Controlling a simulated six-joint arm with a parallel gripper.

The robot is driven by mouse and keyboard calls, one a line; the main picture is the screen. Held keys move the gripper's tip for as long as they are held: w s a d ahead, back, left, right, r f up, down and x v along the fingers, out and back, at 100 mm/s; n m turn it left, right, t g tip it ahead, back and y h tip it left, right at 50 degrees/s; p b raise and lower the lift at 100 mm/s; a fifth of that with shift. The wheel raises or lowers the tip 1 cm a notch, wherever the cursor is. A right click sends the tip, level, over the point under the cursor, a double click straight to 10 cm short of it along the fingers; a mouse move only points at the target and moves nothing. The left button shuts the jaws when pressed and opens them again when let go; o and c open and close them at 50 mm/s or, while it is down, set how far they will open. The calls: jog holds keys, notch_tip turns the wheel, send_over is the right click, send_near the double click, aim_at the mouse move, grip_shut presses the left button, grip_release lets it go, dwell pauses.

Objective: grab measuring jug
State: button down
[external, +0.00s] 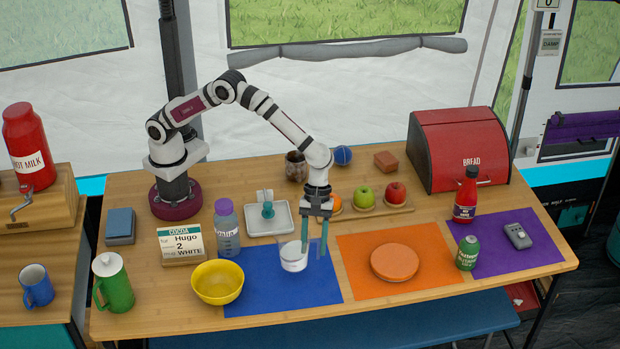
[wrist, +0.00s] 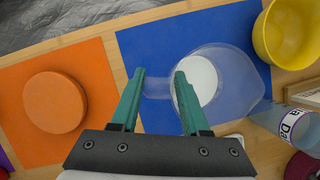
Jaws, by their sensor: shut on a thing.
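The measuring jug (external: 293,257) is a clear jug with white contents, standing on the blue mat (external: 240,285). In the wrist view the jug (wrist: 228,80) is right of centre, with its clear handle (wrist: 157,88) pointing left between my fingers. My gripper (external: 314,243) points down at the jug's right side, its two green fingers on either side of the handle. In the wrist view my gripper (wrist: 160,84) is shut on the handle, with one finger at the jug's wall. The jug looks upright.
A yellow bowl (external: 217,282) and a bottle (external: 227,228) stand to the left of the jug. A white tray (external: 283,217) lies behind it. An orange disc (external: 394,262) lies on the orange mat (external: 360,287) to the right. The blue mat's front is clear.

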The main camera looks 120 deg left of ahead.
jog(key=s+d+r, duration=0.5)
jog(key=d+r, duration=0.1)
jog(key=d, duration=0.3)
jog(key=shift+s+d+r, duration=0.15)
jog(key=shift+s+r, duration=0.05)
jog(key=shift+r, duration=0.05)
dwell(1.6)
